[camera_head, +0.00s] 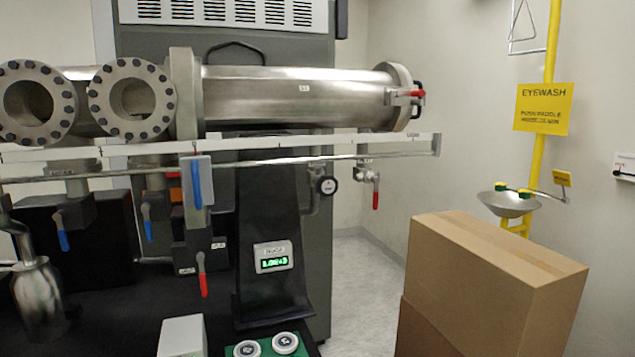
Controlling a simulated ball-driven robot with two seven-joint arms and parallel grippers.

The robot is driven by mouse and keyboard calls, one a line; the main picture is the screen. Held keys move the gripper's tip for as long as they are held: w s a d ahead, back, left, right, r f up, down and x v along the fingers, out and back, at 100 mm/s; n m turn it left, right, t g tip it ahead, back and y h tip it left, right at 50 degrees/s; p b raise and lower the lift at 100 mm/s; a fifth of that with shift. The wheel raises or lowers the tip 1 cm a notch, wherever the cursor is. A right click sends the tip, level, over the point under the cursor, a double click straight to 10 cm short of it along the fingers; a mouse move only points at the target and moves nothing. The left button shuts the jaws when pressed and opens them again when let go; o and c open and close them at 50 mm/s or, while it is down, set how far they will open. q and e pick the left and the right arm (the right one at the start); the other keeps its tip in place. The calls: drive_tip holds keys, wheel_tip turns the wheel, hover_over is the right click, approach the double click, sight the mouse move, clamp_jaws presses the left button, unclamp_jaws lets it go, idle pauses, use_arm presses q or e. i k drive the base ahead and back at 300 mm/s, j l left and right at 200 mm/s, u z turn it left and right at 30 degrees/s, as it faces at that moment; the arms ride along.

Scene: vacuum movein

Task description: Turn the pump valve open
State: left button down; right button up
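Several valves with coloured lever handles show on the vacuum rig, and I cannot tell which one is the pump valve. A blue lever (196,184) hangs down in front of a grey block below the white rail. Two more blue levers (63,240) (148,230) hang farther left. A red lever (203,285) hangs below them at the centre left. Another red lever (376,199) hangs down under the right end of the pipe. A red handle (417,94) is on the end of the steel cylinder (295,95). Neither of my grippers is in view.
A small green-lit display (273,257) is on the dark column. Two round gauges or knobs (286,343) sit on a green base at the bottom. Stacked cardboard boxes (490,265) stand at the right, before an eyewash station (509,203). Bare floor (358,265) shows between rig and boxes.

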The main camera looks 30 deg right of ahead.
sight(327, 185)
drive_tip(key=l+z, duration=0.25)
drive_tip(key=l, duration=1.15)
